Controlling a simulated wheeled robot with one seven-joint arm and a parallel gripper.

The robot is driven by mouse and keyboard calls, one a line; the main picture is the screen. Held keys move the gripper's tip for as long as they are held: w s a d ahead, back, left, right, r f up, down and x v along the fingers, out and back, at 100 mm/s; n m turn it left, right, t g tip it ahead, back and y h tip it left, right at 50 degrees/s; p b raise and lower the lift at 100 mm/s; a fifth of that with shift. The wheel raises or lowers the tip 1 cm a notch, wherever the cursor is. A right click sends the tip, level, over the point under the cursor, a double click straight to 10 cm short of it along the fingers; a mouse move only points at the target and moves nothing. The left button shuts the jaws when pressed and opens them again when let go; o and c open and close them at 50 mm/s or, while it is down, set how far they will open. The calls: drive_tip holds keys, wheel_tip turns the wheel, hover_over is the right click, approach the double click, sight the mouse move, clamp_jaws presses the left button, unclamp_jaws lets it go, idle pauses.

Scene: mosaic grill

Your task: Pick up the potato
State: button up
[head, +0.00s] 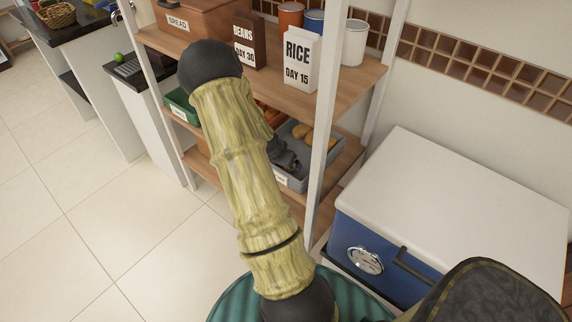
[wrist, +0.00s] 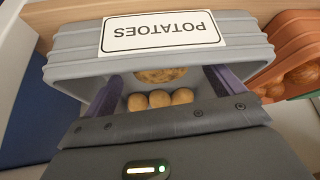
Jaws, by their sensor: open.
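Several brown potatoes lie in a grey bin on the middle shelf. In the head view the potatoes (head: 303,132) show at the bin's far side, and the bin (head: 292,181) is partly hidden by my arm. In the wrist view the bin (wrist: 75,60) carries an upside-down POTATOES label; one larger potato (wrist: 160,76) and a row of three potatoes (wrist: 160,98) show between my fingers. My gripper (wrist: 160,82) is open and empty, with a finger on either side of the potatoes. I cannot tell whether either finger touches one.
An orange bin (wrist: 290,75) with brown items is beside the grey one. A white shelf post (head: 326,110) stands close to my arm. The shelf above holds a rice box (head: 299,62) and a beans box (head: 249,42). A blue cooler (head: 440,190) stands at right.

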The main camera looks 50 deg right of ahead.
drive_tip(key=x, duration=0.3)
drive_tip(key=shift+w+d+f, duration=0.1)
drive_tip(key=shift+f, duration=0.05)
idle(0.3)
drive_tip(key=c, duration=1.1)
wheel_tip(320, 180, up, 8)
drive_tip(key=shift+f+p, duration=0.2)
drive_tip(key=shift+p, duration=0.25)
drive_tip(key=s+a, duration=0.2)
drive_tip(key=a, duration=0.6)
drive_tip(key=s+a, duration=0.3)
drive_tip(key=a, duration=0.6)
drive_tip(key=shift+a+f, duration=0.2)
drive_tip(key=shift+f, duration=0.1)
